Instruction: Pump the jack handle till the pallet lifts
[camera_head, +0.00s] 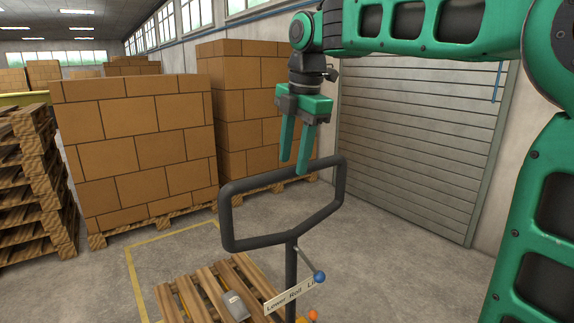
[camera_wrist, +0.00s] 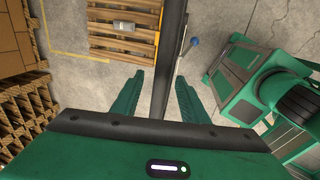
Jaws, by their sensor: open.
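The jack handle (camera_head: 283,240) is an upright dark loop on a dark post (camera_head: 291,285). My gripper (camera_head: 295,164) is open and empty, pointing down at the loop's top bar. One fingertip overlaps that bar in the head view; I cannot tell whether they touch. It also shows in the wrist view (camera_wrist: 158,80). The wooden pallet (camera_head: 195,299) is low behind the handle, also in the wrist view (camera_wrist: 92,14). The forks and pallet's underside are hidden.
A short lever with a blue ball (camera_head: 319,277), a label plate (camera_head: 288,297) and an orange knob (camera_head: 313,315) are at the post. A grey block (camera_head: 236,306) lies on the pallet. Stacked cartons (camera_head: 140,145) stand behind, empty pallets (camera_head: 35,190) left. Floor at right is clear.

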